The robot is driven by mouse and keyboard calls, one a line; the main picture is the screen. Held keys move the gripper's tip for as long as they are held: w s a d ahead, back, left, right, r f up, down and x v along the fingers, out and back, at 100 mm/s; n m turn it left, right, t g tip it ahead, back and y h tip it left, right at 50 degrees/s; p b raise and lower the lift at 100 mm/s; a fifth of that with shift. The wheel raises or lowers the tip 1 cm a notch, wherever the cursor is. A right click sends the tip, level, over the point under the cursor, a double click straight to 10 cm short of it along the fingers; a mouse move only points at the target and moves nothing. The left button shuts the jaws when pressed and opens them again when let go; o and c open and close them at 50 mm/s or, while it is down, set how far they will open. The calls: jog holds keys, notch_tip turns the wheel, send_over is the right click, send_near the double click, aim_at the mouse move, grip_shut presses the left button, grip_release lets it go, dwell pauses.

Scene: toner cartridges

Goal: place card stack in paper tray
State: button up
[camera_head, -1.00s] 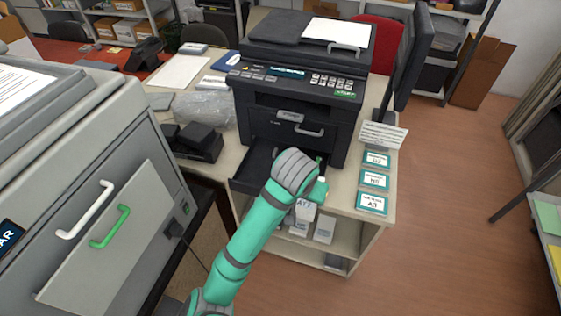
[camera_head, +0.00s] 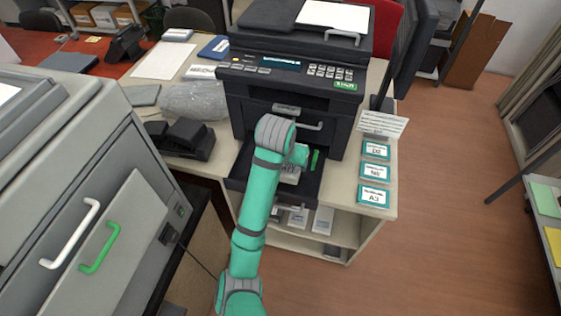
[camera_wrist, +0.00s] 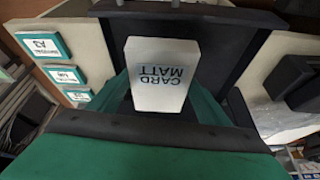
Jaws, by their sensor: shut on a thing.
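The card stack (camera_wrist: 162,75) is a white block marked "CARD MATT" in the wrist view. My gripper (camera_wrist: 165,100) is shut on it, with green fingers at its sides. In the head view the stack (camera_head: 290,176) shows partly behind my wrist, and my gripper (camera_head: 302,164) is over the paper tray (camera_head: 308,188). The tray is a dark drawer pulled out from the black printer (camera_head: 290,90). Its dark floor (camera_wrist: 215,50) lies behind the stack in the wrist view. I cannot tell whether the stack touches the tray floor. My arm hides part of the tray.
Several teal-edged label cards (camera_head: 374,172) lie on the counter right of the tray. A black device (camera_head: 182,138) stands left of it. White packs (camera_head: 323,219) stand on the shelf below. A large grey machine (camera_head: 90,170) fills the left side.

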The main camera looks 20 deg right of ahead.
jog(key=shift+w+d, duration=0.2)
jog(key=shift+w, duration=0.3)
jog(key=shift+w+f, duration=0.1)
jog(key=shift+w, duration=0.4)
jog(key=shift+w+f, duration=0.3)
jog(key=shift+f, duration=0.35)
jog(key=w+f, duration=0.4)
jog(key=f, duration=0.1)
jog(key=shift+w+a+f, duration=0.1)
jog(key=shift+w+f, duration=0.15)
jog(key=shift+w, duration=0.1)
jog(key=shift+f, duration=1.55)
jog(key=shift+f, duration=0.1)
jog(key=o, duration=1.5)
